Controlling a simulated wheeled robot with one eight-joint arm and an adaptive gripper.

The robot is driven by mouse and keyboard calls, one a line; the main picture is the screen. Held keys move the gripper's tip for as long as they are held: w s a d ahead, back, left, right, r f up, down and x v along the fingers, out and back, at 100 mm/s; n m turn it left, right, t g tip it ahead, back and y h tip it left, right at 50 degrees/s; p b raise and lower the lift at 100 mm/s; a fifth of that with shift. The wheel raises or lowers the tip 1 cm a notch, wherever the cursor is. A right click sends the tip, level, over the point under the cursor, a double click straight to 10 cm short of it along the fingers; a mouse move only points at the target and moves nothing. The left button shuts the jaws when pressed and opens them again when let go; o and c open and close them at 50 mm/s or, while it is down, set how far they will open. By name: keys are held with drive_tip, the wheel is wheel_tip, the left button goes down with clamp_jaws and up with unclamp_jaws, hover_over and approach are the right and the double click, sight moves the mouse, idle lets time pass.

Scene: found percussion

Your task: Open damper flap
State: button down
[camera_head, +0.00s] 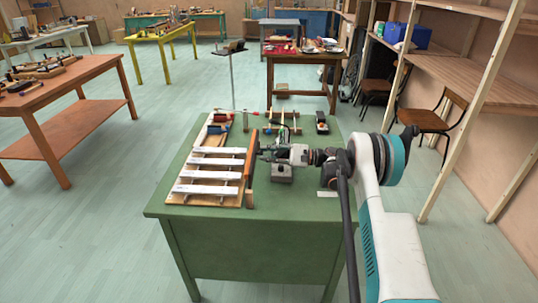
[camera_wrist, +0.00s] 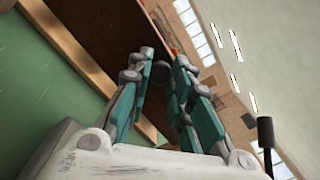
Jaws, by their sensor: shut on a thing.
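The damper flap (camera_head: 251,168) is an orange-brown board standing upright along the right side of a slatted instrument (camera_head: 206,178) with white bars on a wooden frame. In the wrist view the flap shows as a dark brown panel (camera_wrist: 80,35) beyond my fingers. My gripper (camera_head: 264,151) reaches in from the right, at the flap's right face. In the wrist view its fingers (camera_wrist: 164,60) are close together around a small dark round knob (camera_wrist: 161,75) at the flap. The exact contact is partly hidden by the fingers.
The green table (camera_head: 165,206) carries small parts behind the instrument, among them a red-and-blue item (camera_head: 217,123) and a small dark box (camera_head: 322,124). A thin stand (camera_head: 232,80) rises behind the table. The table's front strip is clear. A wooden shelf (camera_head: 465,70) stands right.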

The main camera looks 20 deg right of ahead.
drive_tip(key=shift+d+f+y, duration=0.15)
drive_tip(key=shift+f+y, duration=0.05)
drive_tip(key=shift+y, duration=0.1)
idle(0.4)
drive_tip(key=c, duration=1.4)
unclamp_jaws()
drive_tip(key=v, duration=1.2)
drive_tip(key=shift+s, duration=0.1)
